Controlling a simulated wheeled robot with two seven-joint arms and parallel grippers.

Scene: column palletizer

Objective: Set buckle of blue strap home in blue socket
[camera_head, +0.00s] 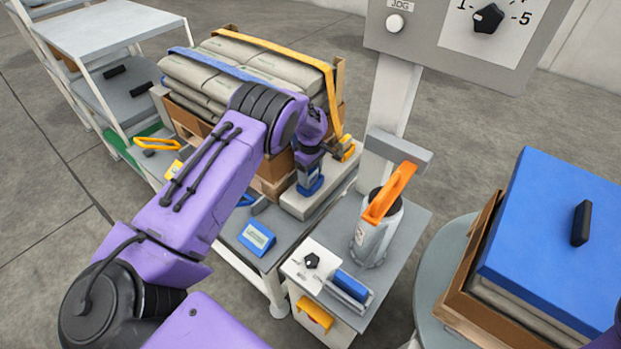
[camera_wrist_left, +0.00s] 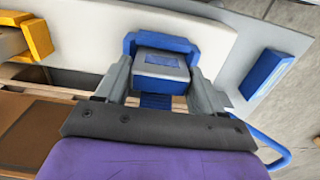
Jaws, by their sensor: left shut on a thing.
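My left gripper (camera_head: 311,172) is at the near right side of the loaded pallet, pointing down at the blue socket (camera_head: 311,187). In the left wrist view, the left gripper (camera_wrist_left: 160,80) is shut on a grey buckle (camera_wrist_left: 160,65) with a blue patch, one finger on each side. The blue socket (camera_wrist_left: 129,43) surrounds the buckle's far end; whether it is fully seated I cannot tell. A short piece of blue strap (camera_wrist_left: 156,101) shows below the buckle. The blue strap (camera_head: 225,66) also runs over the stacked bags. My right gripper is out of view.
A yellow strap (camera_head: 270,45) crosses the bags to a yellow socket (camera_head: 349,150) beside the blue one. A grey canister (camera_head: 378,232) with an orange handle and a knob box (camera_head: 312,263) stand to the right. A blue display (camera_head: 257,237) sits in front.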

